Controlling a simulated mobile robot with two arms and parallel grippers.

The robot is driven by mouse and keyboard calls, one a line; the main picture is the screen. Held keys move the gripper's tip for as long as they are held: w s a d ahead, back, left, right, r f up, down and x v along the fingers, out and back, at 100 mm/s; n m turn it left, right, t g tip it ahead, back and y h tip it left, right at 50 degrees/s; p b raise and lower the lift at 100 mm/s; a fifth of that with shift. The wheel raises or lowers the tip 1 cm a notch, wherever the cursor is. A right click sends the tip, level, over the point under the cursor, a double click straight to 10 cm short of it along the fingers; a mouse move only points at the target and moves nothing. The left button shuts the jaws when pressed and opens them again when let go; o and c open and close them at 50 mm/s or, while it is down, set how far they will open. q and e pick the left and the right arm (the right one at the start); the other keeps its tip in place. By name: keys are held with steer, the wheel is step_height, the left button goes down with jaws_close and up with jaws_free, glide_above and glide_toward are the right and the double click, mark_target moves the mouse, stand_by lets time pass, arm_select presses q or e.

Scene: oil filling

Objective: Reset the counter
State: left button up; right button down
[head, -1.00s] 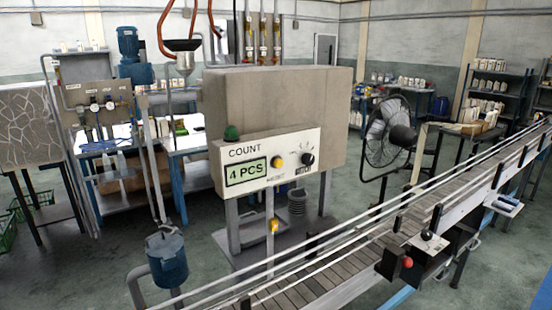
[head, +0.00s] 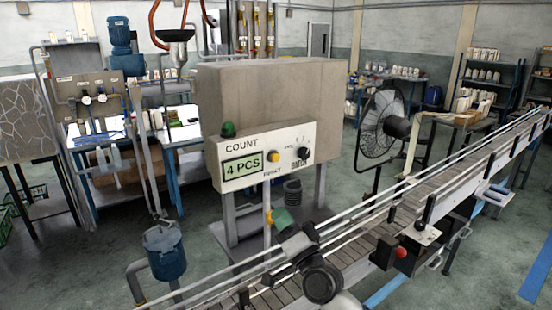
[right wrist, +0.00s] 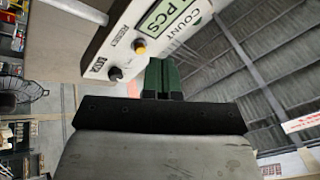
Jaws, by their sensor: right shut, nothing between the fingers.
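The counter panel (head: 240,177) is a white box on the front of a large beige cabinet. Its display (head: 243,166) reads "4 PCS". A yellow button (head: 272,156) sits right of the display, and a black knob (head: 303,153) is further right. My right gripper (head: 280,216), with green fingers, is below the button and apart from the panel. In the right wrist view, my shut, empty fingers (right wrist: 162,76) point toward the panel, with the yellow button (right wrist: 139,47) ahead and slightly left, and the knob (right wrist: 115,73) also left. My left gripper is out of view.
A conveyor (head: 380,236) with metal rails runs diagonally below and right of the panel. A blue canister (head: 166,255) stands at the lower left. A green dome (head: 228,129) tops the panel. A black fan (head: 382,122) stands behind the conveyor.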

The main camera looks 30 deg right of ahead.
mark_target(275, 158)
steer(key=d+r+m+t+h, duration=0.1)
steer(key=d+r+m+h, duration=0.6)
steer(key=d+m+h, duration=0.1)
steer(key=shift+w+r+m+t+h, duration=0.2)
steer(key=shift+m+t+h, duration=0.1)
steer(key=shift+m+h, duration=0.65)
steer(key=shift+w, duration=0.1)
steer(key=w+b, duration=0.4)
steer(key=w, duration=0.4)
steer(key=shift+w+a, duration=0.3)
steer(key=shift+a, duration=0.15)
steer(key=shift+n, duration=0.25)
stand_by(0.4)
steer(key=shift+w, duration=0.45)
